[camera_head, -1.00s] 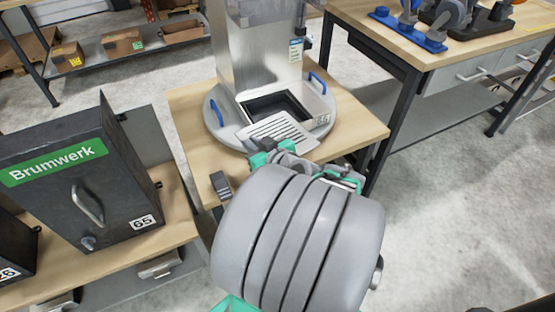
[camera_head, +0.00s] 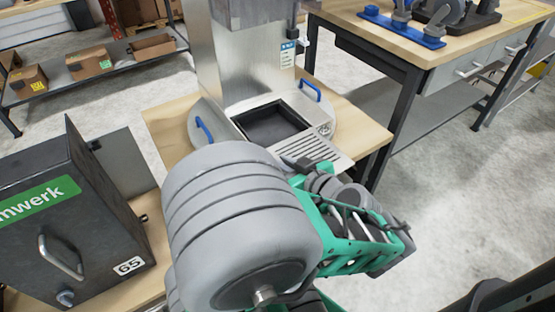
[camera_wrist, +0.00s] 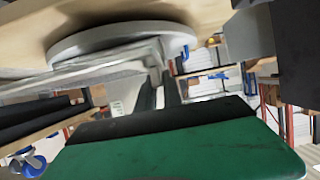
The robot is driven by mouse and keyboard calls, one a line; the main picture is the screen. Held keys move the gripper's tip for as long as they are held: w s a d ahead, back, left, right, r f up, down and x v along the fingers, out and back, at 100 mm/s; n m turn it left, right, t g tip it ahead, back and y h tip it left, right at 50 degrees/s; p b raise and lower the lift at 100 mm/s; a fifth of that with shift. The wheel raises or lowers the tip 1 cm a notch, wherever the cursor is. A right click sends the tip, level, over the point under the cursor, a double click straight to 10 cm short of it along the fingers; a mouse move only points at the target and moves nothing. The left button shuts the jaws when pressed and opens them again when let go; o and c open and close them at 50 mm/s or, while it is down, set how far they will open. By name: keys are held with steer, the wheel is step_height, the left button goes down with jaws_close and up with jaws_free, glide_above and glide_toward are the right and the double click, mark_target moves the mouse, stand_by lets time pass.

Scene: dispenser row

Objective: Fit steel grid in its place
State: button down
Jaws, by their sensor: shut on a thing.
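The steel grid (camera_head: 318,147) is a pale slotted plate. My gripper (camera_head: 298,165) is shut on its near edge, and my arm hides part of the grip. The grid is at the front right of the dark square recess (camera_head: 272,124) in the dispenser's base. The recess is open and looks empty. In the wrist view the grid (camera_wrist: 85,75) shows nearly edge-on, close to the round grey base plate (camera_wrist: 125,38). I cannot tell whether the grid touches the base.
The steel dispenser column (camera_head: 250,62) rises behind the recess. Blue handles (camera_head: 310,91) stand on the round base. A dark cabinet (camera_head: 75,220) stands at the left. A workbench (camera_head: 420,45) with blue fixtures is at the right.

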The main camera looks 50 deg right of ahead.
steer(key=shift+w+d, duration=0.3)
steer(key=shift+w, duration=0.4)
steer(key=shift+w+d, duration=0.3)
steer(key=shift+w, duration=0.35)
steer(key=shift+w+d+p, duration=0.2)
steer(key=shift+w+d, duration=0.6)
steer(key=shift+w, duration=1.8)
steer(key=shift+w+d+p, duration=0.15)
steer(key=shift+w+d, duration=0.6)
steer(key=shift+w, duration=1.9)
steer(key=shift+w+d+p, duration=0.2)
steer(key=shift+w+d, duration=0.6)
steer(key=shift+w, duration=1.8)
steer(key=shift+s+r+b, duration=0.1)
steer(key=shift+s+b, duration=0.05)
steer(key=shift+b, duration=0.15)
steer(key=shift+f+b, duration=0.8)
steer(key=shift+f, duration=0.05)
steer(key=c, duration=1.4)
jaws_free()
